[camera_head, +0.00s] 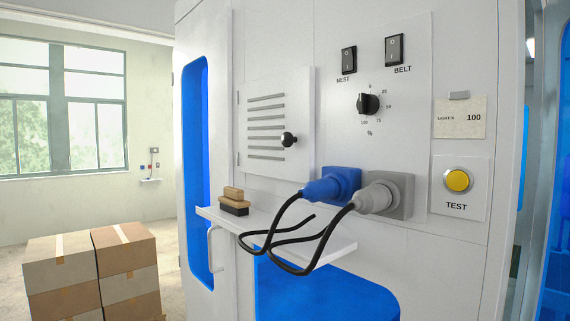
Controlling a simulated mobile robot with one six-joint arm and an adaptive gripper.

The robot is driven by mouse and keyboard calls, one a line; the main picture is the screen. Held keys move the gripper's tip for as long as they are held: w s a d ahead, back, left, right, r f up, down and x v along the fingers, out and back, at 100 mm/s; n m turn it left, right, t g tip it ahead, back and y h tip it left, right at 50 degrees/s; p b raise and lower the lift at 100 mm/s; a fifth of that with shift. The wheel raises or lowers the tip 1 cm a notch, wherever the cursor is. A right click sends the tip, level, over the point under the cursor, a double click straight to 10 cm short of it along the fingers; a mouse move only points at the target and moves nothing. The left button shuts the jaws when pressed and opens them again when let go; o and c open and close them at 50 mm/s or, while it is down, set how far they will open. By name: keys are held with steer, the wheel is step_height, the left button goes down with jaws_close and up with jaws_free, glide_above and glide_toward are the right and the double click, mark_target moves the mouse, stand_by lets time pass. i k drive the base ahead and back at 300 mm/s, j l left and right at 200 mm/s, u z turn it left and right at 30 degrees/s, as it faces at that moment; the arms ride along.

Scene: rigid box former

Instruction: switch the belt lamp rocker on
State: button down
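The belt lamp rocker (394,49) is a black switch on the upper right of the white panel, with the label BELT below it. Which way it is tipped is too small to tell. A matching NEST rocker (349,60) sits to its left. My gripper is not in view, and nothing covers either rocker.
Below the rockers are a black dial (368,104), a blue plug (330,186) and a grey plug (384,196) with hanging black cables. A shelf (325,247) holds brushes (234,202). A yellow TEST button (457,181) is right. Cartons (62,275) stand lower left.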

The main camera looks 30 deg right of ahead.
mark_target(393, 52)
steer(key=z, duration=1.2)
steer(key=k+l, duration=0.05)
